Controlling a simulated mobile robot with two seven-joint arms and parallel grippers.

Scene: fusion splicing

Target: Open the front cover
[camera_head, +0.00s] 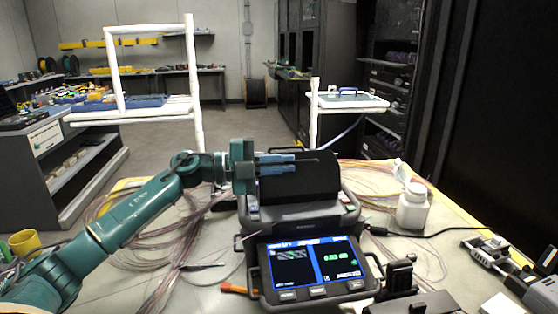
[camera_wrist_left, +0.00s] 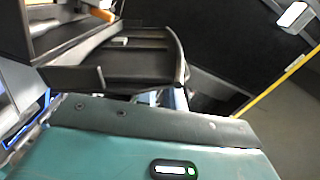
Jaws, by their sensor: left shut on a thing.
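The fusion splicer (camera_head: 305,222) stands on the workbench with its lit screen (camera_head: 315,262) facing me. Its dark front cover (camera_head: 305,188) is raised and stands up above the body. My left gripper (camera_head: 285,163), with blue fingers, reaches in from the left and is shut on the cover near its upper edge. In the left wrist view the dark cover (camera_wrist_left: 125,62) lies just beyond the gripper's teal housing. The fingertips are mostly hidden there. My right gripper is not in view.
A white bottle (camera_head: 412,208) stands to the right of the splicer, with a black cable beside it. Loose fibre coils (camera_head: 150,225) lie on the left. Tools (camera_head: 488,246) crowd the right front edge. A yellow cup (camera_head: 25,243) is at far left.

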